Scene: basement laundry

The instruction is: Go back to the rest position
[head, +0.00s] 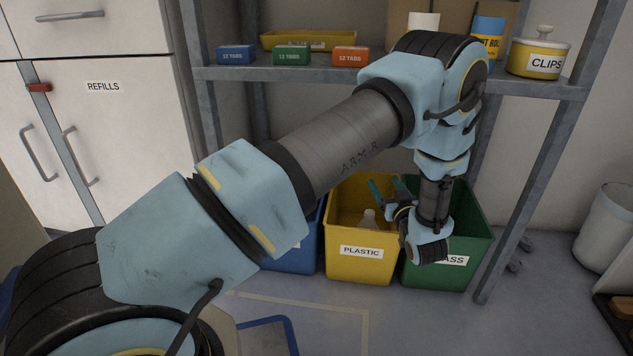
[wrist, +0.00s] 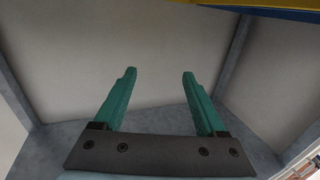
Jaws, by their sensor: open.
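My gripper (head: 387,187) is in front of the shelf rack, over the yellow PLASTIC bin (head: 345,268) and beside the green GLASS bin (head: 483,240). In the wrist view its two teal fingers (wrist: 158,95) stand wide apart with nothing between them. Behind them are a plain pale wall and grey rack parts. My arm reaches across the head view from lower left to upper right, then bends down. It hides part of the shelf and of the bins.
The shelf (head: 540,87) holds small boxes and a CLIPS pot (head: 538,56). A white cabinet (head: 95,120) stands left, a white bucket (head: 606,228) right.

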